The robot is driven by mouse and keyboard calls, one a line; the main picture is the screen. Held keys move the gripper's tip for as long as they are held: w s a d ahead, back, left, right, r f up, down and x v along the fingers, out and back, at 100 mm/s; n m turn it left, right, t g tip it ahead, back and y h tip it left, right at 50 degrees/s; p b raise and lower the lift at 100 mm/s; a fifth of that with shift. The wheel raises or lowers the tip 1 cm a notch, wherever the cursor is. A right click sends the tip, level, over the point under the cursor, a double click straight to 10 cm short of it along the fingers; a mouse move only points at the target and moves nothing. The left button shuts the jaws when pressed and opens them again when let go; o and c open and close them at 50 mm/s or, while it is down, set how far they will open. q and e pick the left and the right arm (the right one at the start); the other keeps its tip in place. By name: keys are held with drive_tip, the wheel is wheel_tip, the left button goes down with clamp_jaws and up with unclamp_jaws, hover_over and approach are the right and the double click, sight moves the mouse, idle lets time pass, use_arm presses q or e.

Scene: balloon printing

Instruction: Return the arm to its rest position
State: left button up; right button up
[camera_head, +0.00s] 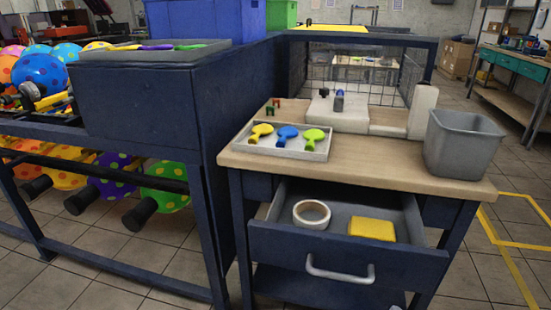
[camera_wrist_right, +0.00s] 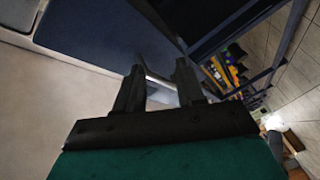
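My right gripper (camera_wrist_right: 160,70) shows only in the right wrist view, with its two dark fingers apart and nothing held between them. A pale metal handle (camera_wrist_right: 158,78) shows beyond and between the fingers. In the head view the drawer (camera_head: 345,255) of the workbench stands open. Its curved handle (camera_head: 340,272) is free, with no gripper on it. A white tape roll (camera_head: 299,214) and a yellow block (camera_head: 371,229) lie in the drawer. My left gripper is in neither view.
A dark blue rack (camera_head: 140,95) with patterned balloons stands left. Tiled floor lies open at the right.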

drive_tip(key=s+a+f+m+g, duration=0.4)
drive_tip(key=a+f+m+g, duration=0.25)
drive_tip(key=m, duration=0.55)
use_arm(q)
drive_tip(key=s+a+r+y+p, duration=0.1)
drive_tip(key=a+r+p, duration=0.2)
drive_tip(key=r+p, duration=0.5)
drive_tip(key=p, duration=0.4)
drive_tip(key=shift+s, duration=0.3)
use_arm(e)
wheel_tip(320, 180, up, 8)
drive_tip(key=d+h, duration=0.1)
drive_tip(key=d, duration=0.1)
drive_tip(key=shift+s+d+f+h, duration=0.2)
drive_tip(key=shift+s+d+h, duration=0.1)
drive_tip(key=shift+s, duration=0.15)
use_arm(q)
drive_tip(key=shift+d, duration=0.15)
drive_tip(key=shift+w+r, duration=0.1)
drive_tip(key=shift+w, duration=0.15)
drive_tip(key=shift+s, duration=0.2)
